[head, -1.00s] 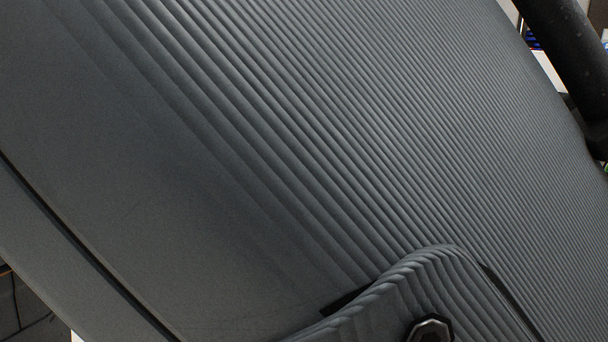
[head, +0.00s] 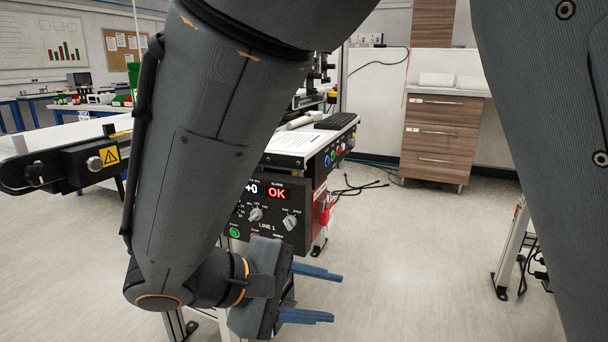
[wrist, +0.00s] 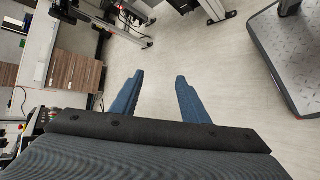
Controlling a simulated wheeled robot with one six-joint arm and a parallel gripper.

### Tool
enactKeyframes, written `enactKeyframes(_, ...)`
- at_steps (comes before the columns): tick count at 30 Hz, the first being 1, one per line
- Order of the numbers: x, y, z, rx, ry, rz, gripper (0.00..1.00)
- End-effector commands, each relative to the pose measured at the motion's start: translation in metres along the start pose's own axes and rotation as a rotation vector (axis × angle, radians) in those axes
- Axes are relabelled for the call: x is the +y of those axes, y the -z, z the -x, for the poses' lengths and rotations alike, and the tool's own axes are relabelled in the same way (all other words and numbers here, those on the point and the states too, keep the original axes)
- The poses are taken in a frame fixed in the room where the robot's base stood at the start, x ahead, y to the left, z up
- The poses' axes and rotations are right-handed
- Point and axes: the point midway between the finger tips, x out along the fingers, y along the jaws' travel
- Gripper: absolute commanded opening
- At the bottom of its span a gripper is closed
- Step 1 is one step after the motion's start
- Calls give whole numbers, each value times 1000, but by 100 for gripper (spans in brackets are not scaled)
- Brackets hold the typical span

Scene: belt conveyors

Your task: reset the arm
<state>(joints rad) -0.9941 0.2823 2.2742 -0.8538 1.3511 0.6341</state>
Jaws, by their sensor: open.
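My gripper (head: 335,295) hangs at the lower middle of the head view, at the end of my grey arm, with its two blue fingers pointing right. The fingers are apart and nothing shows between them. In the wrist view my gripper (wrist: 158,80) also shows open and empty, with bare floor beyond the fingertips. In the head view the gripper appears in front of the lower part of a control panel (head: 268,215) marked LINE 1 with a lit OK display. My arm hides much of the middle left of the head view.
A conveyor end (head: 60,165) with a yellow warning sign stands at the left. A wooden drawer cabinet (head: 440,140) stands at the back. A metal stand (head: 512,245) is at the right. The pale floor (head: 410,260) between them is mostly clear, with black cables near the panel.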

Motion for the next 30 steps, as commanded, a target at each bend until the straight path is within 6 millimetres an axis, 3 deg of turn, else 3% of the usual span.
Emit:
enactKeyframes(3,-7,-43,-26,-66,259,-57,41)
enactKeyframes(9,-31,-86,-34,-58,653,-198,41)
enactKeyframes(18,-40,-97,-23,52,939,-400,41)
enactKeyframes(30,-23,-102,-13,143,1062,-573,41)
